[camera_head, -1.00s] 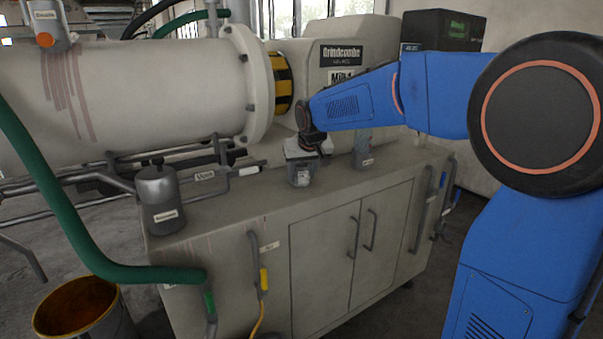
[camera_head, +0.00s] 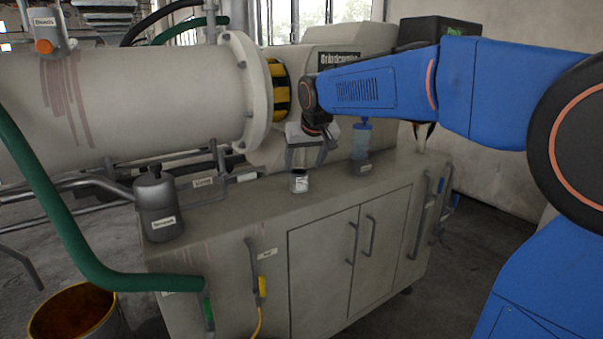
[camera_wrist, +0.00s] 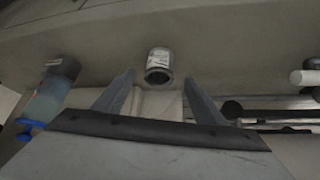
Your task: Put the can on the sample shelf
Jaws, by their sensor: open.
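The can (camera_head: 299,181) is small and grey with a pale label. It stands upright on the top of the mill's cabinet, and in the wrist view the can (camera_wrist: 158,64) shows a dark round end. My gripper (camera_head: 307,164) is just above the can, fingers pointing down, open and empty. In the wrist view my gripper (camera_wrist: 159,82) has its fingers spread, with the can beyond the tips, roughly centred between them. I cannot make out a sample shelf in either view.
A blue-topped bottle (camera_head: 361,142) stands right of the can; it also shows in the wrist view (camera_wrist: 48,97). A grey canister (camera_head: 158,208) stands at the cabinet's left end. The big mill cylinder (camera_head: 150,95) and pipes border the left. Cabinet top (camera_head: 240,205) is clear in between.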

